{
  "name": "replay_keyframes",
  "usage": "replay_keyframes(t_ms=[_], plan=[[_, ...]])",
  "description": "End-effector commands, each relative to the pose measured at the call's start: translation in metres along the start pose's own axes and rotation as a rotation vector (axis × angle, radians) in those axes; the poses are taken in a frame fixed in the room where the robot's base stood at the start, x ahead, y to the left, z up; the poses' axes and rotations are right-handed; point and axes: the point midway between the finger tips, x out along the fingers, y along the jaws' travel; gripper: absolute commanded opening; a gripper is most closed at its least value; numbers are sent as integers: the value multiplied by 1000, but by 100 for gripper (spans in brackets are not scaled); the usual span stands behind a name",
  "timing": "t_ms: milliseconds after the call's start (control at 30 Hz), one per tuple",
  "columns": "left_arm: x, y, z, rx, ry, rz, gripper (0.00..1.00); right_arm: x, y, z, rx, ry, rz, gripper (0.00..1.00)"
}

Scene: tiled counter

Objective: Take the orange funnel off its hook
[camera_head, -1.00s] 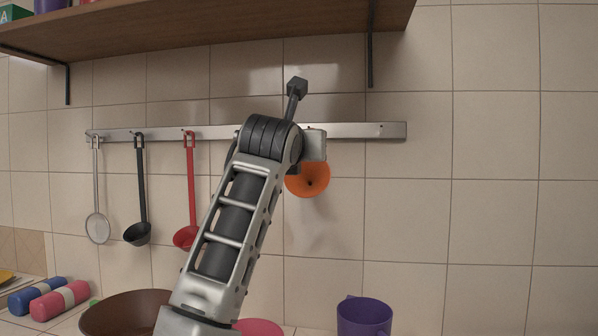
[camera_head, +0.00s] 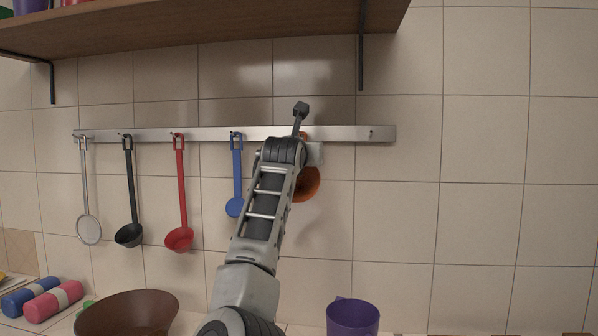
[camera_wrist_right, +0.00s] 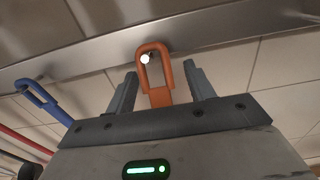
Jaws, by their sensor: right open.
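The orange funnel (camera_head: 309,184) hangs from the metal rail on the wall, its cone partly hidden behind my right arm in the head view. In the right wrist view its orange handle loop (camera_wrist_right: 160,72) is around the round hook tip (camera_wrist_right: 145,58). My right gripper (camera_wrist_right: 160,76) is open, with one finger on each side of the orange handle and a visible gap on both sides. The fingers sit just below the top of the loop. My left gripper is not in view.
The rail (camera_head: 350,134) also holds a blue ladle (camera_head: 236,207) just left of my arm, a red ladle (camera_head: 180,238), a black ladle (camera_head: 129,235) and a strainer (camera_head: 88,228). A shelf (camera_head: 210,30) is above. A brown bowl (camera_head: 125,315) and purple mug (camera_head: 352,317) stand below.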

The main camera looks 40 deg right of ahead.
Motion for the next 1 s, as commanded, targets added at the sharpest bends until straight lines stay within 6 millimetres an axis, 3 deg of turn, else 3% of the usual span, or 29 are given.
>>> replay_keyframes(t_ms=[167,367,767,867,1000], plan=[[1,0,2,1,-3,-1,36,0,0,0,0,0,0,54],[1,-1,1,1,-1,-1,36,0,0,0,0,0,0,1],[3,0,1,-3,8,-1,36,-8,0,7,2,-4,1,0],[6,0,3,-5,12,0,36,-21,0,17,3,-5,1,0],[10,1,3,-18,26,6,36,-53,0,33,4,-6,2,0]])
